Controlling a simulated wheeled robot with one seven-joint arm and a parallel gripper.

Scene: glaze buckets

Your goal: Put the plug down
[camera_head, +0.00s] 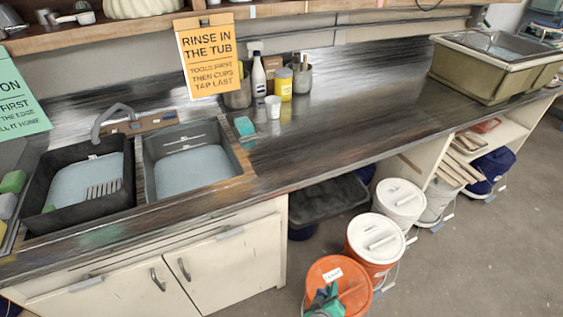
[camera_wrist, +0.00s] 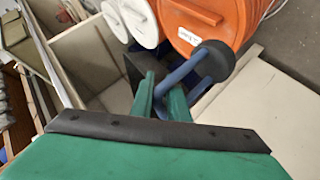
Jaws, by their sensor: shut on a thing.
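In the wrist view, my green gripper (camera_wrist: 162,92) is shut on the plug (camera_wrist: 212,61), which has a dark round head on a blue stem. The stem lies between the fingers and the dark head sticks out to the upper right. In the head view, my gripper (camera_head: 325,300) is at the bottom edge, in front of the orange bucket (camera_head: 352,285). I cannot make out the plug in the head view. In the wrist view, the orange bucket lid (camera_wrist: 197,17) is beyond the plug; whether they touch is unclear.
White-lidded buckets (camera_head: 400,197) (camera_head: 375,238) stand on the floor by the counter. The counter (camera_head: 350,110) holds a double sink (camera_head: 190,165), a bottle and cups. Its middle right is clear. A beige tub (camera_head: 480,75) stands at the right end. Open floor (camera_head: 490,260) lies right.

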